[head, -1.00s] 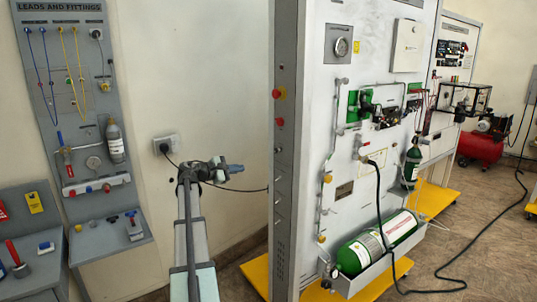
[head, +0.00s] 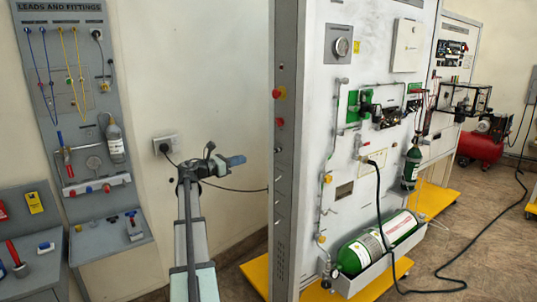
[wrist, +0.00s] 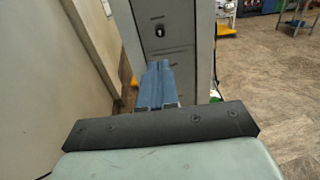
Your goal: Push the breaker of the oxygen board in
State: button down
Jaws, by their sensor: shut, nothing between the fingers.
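The oxygen board (head: 365,20) stands at the right of my arm, its narrow grey side panel (head: 288,50) facing the arm. I cannot tell which of these is the breaker. My gripper (head: 240,160) is shut and empty, left of the panel and apart from it. In the wrist view its blue fingers (wrist: 157,68) lie together in front of the panel (wrist: 172,60), below a small black fitting (wrist: 159,31).
A green and white cylinder (head: 365,250) lies in a tray on the board's front. A black cable (head: 381,210) hangs there and runs over the floor. A wall socket (head: 165,143) and the leads panel (head: 75,100) are at the left. Yellow feet (head: 257,275) stick out under the board.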

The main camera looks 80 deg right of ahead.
aim_at(275, 150)
jog(key=x, duration=1.4)
jog(key=shift+x, duration=1.15)
jog(key=shift+d+r, duration=0.1)
jog(key=v, duration=1.5)
